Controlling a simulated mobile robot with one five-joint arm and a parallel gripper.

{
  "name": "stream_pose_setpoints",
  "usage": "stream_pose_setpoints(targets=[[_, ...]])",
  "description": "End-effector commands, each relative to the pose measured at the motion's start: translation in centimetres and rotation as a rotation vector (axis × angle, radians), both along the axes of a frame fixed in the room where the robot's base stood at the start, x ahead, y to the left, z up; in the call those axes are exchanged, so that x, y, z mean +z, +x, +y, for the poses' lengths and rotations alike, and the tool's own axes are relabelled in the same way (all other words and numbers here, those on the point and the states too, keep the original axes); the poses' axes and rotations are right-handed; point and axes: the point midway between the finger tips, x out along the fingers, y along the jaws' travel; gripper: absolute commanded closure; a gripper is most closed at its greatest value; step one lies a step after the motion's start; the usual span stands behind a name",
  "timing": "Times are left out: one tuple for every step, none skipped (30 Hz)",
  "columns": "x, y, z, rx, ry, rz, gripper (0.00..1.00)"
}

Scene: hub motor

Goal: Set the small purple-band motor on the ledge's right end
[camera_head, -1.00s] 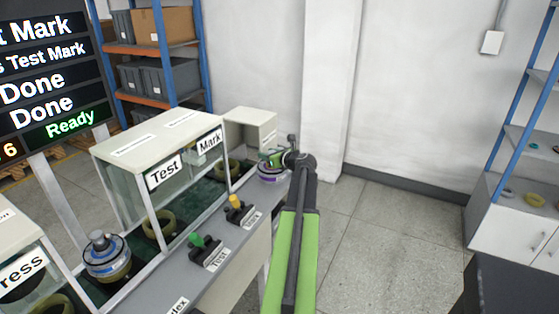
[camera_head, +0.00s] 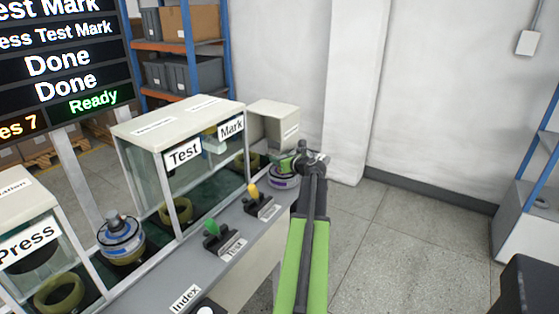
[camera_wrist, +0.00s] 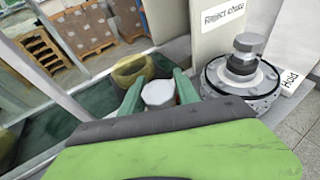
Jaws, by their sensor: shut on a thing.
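The small purple-band motor (camera_head: 284,181) shows below the green fingers of my gripper (camera_head: 287,164) in the head view, at the far right end of the grey ledge (camera_head: 190,262). In the wrist view my gripper (camera_wrist: 158,90) is shut on a pale, many-sided shaft top (camera_wrist: 158,93), seemingly that motor's. The motor's body is hidden there by my gripper. I cannot tell whether its underside touches the ledge. A silver motor with a thick upright stem (camera_wrist: 243,68) stands just right of my fingers, by a Hold label (camera_wrist: 289,80).
The glass-sided Test and Mark housing (camera_head: 178,130) stands left of my gripper, with a reject chute box (camera_head: 272,122) behind. Green (camera_head: 211,228) and yellow (camera_head: 252,193) levers rise from the ledge. Another motor (camera_head: 121,238) sits at the left. Open floor lies right.

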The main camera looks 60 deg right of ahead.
Motion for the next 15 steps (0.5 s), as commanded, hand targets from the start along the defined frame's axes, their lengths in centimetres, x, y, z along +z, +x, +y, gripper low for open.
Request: stream_pose_setpoints(targets=[[0.16, -0.01, -0.04, -0.002, 0.001, -0.003, 1.0], [0.15, -0.01, -0.04, -0.002, 0.001, -0.003, 1.0], [0.06, -0.01, -0.05, -0.002, 0.001, -0.003, 1.0], [-0.01, -0.03, -0.03, -0.001, 0.0, 0.0, 0.6], [0.03, -0.03, -0.03, -0.001, 0.0, 0.0, 0.56], [0.03, -0.03, -0.03, -0.001, 0.0, 0.0, 0.51], [0.03, -0.04, -0.03, -0.001, 0.0, 0.0, 0.47], [0.03, -0.04, -0.03, -0.001, 0.0, 0.0, 0.43], [0.03, -0.05, -0.04, -0.001, 0.0, 0.0, 0.41], [0.03, -0.05, -0.04, -0.001, 0.0, 0.0, 0.41], [0.03, -0.06, -0.04, -0.001, 0.0, 0.0, 0.41], [0.03, -0.06, -0.05, -0.001, 0.0, 0.0, 0.41], [0.03, -0.06, -0.05, -0.001, 0.0, 0.0, 0.41], [0.03, -0.06, -0.05, -0.001, 0.0, 0.0, 0.41], [0.03, -0.07, -0.05, -0.001, 0.0, 0.0, 0.41]])
